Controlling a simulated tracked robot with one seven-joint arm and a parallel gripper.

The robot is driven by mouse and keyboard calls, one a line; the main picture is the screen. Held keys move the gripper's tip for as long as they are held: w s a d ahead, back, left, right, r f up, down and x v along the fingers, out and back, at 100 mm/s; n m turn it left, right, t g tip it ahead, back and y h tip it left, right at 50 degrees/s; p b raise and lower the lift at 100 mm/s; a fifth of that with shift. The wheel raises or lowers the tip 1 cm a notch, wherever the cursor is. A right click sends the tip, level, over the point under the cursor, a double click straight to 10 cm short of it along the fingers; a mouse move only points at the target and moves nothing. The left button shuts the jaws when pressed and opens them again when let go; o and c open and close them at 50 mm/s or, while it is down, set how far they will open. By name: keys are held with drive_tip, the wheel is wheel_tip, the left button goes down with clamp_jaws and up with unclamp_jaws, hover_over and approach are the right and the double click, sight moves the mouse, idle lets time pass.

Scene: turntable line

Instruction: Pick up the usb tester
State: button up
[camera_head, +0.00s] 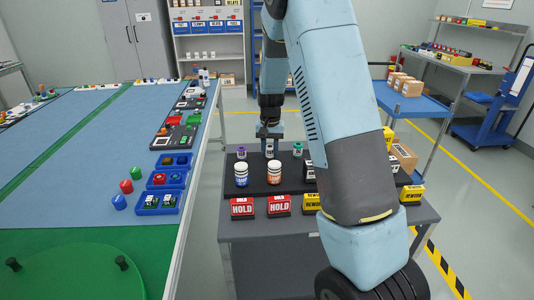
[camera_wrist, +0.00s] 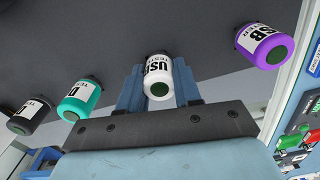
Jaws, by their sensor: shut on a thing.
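The usb tester (camera_wrist: 157,76) is a small white cylinder with a black "USB TESTER" label and a dark green round end. It sits between the two blue fingers of my gripper (camera_wrist: 160,88), which is shut on it. In the head view my gripper (camera_head: 269,136) points down at the far side of the dark cart top, with the white tester (camera_head: 269,150) below it. I cannot tell whether the tester still touches the surface. A purple cylinder (camera_wrist: 262,45), also labelled "USB", stands to one side, and a teal one (camera_wrist: 79,99) to the other.
A black cylinder (camera_wrist: 30,115) stands beyond the teal one. Blue-labelled (camera_head: 241,174) and orange-labelled (camera_head: 273,173) white jars stand nearer on the cart. Red HOLD blocks (camera_head: 242,208) and yellow REWORK blocks (camera_head: 412,194) line its front. My arm hides part of the cart's right side.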

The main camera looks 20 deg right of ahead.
sight(270, 146)
drive_tip(key=shift+r, duration=0.45)
wheel_tip(270, 146, up, 3)
drive_tip(key=shift+s+f, duration=0.1)
drive_tip(key=shift+f, duration=0.1)
drive_tip(key=s+r, duration=0.9)
drive_tip(key=s, duration=0.5)
drive_tip(key=shift+d+r, duration=0.2)
drive_tip(key=shift+d, duration=0.2)
